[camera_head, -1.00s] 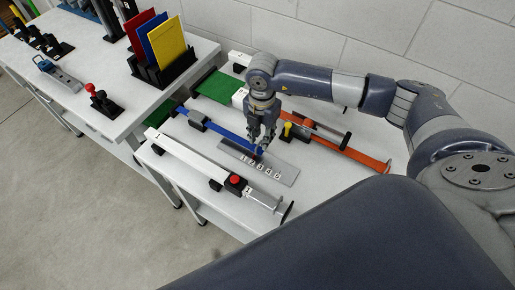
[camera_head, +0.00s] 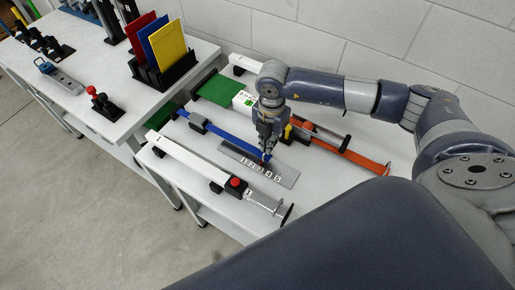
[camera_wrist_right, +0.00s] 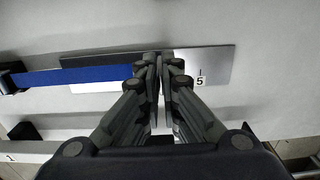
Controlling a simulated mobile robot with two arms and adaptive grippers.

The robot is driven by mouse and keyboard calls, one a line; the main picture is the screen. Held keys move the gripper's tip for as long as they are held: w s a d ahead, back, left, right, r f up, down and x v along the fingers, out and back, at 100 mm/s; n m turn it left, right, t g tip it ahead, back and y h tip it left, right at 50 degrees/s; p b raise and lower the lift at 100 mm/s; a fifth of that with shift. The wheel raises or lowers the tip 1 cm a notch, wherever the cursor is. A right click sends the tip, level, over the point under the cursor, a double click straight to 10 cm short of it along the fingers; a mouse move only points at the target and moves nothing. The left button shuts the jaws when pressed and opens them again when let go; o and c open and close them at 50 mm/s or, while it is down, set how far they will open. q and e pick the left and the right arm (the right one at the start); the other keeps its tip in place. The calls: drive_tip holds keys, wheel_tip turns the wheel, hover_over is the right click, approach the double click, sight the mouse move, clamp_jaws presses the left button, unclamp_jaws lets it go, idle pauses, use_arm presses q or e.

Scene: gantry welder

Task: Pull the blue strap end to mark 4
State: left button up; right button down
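The blue strap (camera_head: 227,135) runs from a black clamp (camera_head: 198,122) to the right, over a grey plate (camera_head: 286,178) with numbered marks. My right gripper (camera_head: 265,159) points down at the strap's end, over the plate. In the right wrist view the fingers (camera_wrist_right: 163,70) are close together, and the blue strap (camera_wrist_right: 90,76) runs in to them from the left. The strap's tip is hidden between them. Mark 5 (camera_wrist_right: 200,80) shows just right of the fingers; the other marks are hidden or unreadable there. My left gripper is not in view.
Behind the gripper lie an orange rail (camera_head: 360,162) and a green strap (camera_head: 217,88). In front is a white rail (camera_head: 190,160) with a red button (camera_head: 235,182). A second table on the left holds coloured panels (camera_head: 163,48).

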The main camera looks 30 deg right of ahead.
drive_tip(key=shift+s+d, duration=0.5)
drive_tip(key=shift+s, duration=0.3)
drive_tip(key=shift+s+d, duration=0.45)
drive_tip(key=shift+s, duration=0.35)
drive_tip(key=c, duration=1.3)
unclamp_jaws()
drive_tip(key=shift+r, duration=0.1)
drive_tip(key=shift+w+r, duration=0.1)
drive_tip(key=shift+r, duration=0.3)
wheel_tip(320, 180, up, 11)
